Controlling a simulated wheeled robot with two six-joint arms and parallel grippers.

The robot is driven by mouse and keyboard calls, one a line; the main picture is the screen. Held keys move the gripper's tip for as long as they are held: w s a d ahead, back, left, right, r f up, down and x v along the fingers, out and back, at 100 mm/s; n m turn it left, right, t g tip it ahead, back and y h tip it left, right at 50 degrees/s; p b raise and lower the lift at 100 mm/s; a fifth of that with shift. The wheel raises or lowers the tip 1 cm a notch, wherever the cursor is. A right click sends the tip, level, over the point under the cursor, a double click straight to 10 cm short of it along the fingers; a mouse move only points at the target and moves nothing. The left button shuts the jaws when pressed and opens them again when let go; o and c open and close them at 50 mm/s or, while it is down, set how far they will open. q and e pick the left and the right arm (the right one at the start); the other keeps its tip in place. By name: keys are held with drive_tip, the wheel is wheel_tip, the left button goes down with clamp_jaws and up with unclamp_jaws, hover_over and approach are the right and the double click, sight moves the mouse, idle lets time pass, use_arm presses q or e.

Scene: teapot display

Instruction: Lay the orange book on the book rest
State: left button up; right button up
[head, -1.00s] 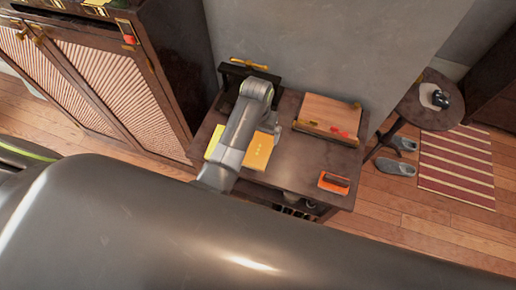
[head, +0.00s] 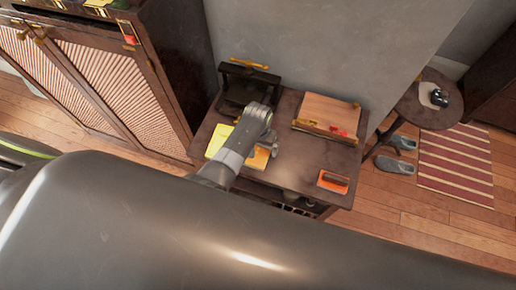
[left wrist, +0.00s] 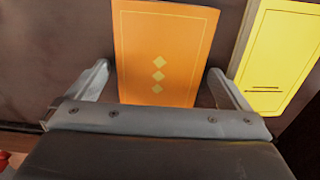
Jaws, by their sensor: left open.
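The orange book (left wrist: 158,50), with a thin border and three pale diamonds, lies flat on the dark desk. In the head view the orange book (head: 257,160) is partly covered by my left gripper (head: 267,143). In the left wrist view my left gripper (left wrist: 158,75) is open, with one finger at each side of the book's near end. I cannot tell whether the fingers touch it. My right gripper is not in view.
A yellow book (head: 217,139) lies left of the orange one and also shows in the left wrist view (left wrist: 280,55). A sloped wooden board (head: 328,112) stands at the back right of the desk (head: 300,163). An orange, dark-topped object (head: 333,182) lies at front right.

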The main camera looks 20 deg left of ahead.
use_arm(q)
drive_tip(key=shift+c, duration=0.3)
drive_tip(key=c, duration=1)
drive_tip(key=shift+c, duration=0.2)
drive_tip(key=shift+r, duration=0.1)
